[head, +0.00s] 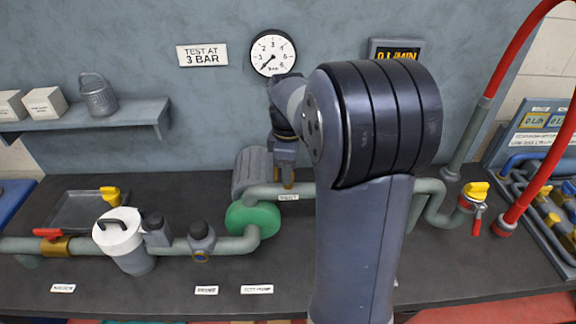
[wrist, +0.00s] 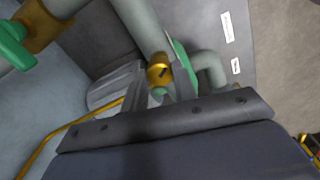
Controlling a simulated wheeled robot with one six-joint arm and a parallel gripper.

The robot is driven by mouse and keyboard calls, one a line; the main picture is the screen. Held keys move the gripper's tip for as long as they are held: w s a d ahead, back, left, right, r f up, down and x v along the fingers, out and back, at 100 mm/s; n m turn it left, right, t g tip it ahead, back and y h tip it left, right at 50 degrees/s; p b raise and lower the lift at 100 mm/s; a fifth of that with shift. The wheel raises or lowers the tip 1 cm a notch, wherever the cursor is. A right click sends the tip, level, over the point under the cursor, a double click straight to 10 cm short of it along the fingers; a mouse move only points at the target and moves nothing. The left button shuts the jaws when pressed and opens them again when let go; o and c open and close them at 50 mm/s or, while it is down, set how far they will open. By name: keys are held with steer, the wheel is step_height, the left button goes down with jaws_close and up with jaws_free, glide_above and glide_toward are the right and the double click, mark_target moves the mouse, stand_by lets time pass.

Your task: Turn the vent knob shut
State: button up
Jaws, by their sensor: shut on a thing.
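The vent knob is a small brass-coloured piece with a dark slot on its face, seen in the wrist view (wrist: 160,71). It sits on the grey-green pipe above the small vent label (head: 288,198). My gripper (head: 285,181) reaches down to the pipe in the head view, and only a sliver of brass shows there by the fingers. In the wrist view my gripper (wrist: 160,84) has a finger on each side of the knob and is shut on it. The fingers hide part of the knob.
A green round pump part (head: 252,219) and a grey motor (head: 250,172) stand close to my gripper. A green-handled valve (wrist: 14,46) is on the pipe nearby. A pressure gauge (head: 273,52) hangs above, its needle at the low end. My arm hides the middle right.

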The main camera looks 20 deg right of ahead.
steer(key=m+p, duration=0.1)
steer(key=m, duration=0.5)
steer(key=shift+m, duration=0.3)
stand_by(0.4)
steer(key=o, duration=1)
step_height(320, 180, up, 11)
steer(key=shift+f, duration=0.15)
step_height(320, 180, down, 11)
steer(key=shift+r, duration=0.1)
stand_by(0.5)
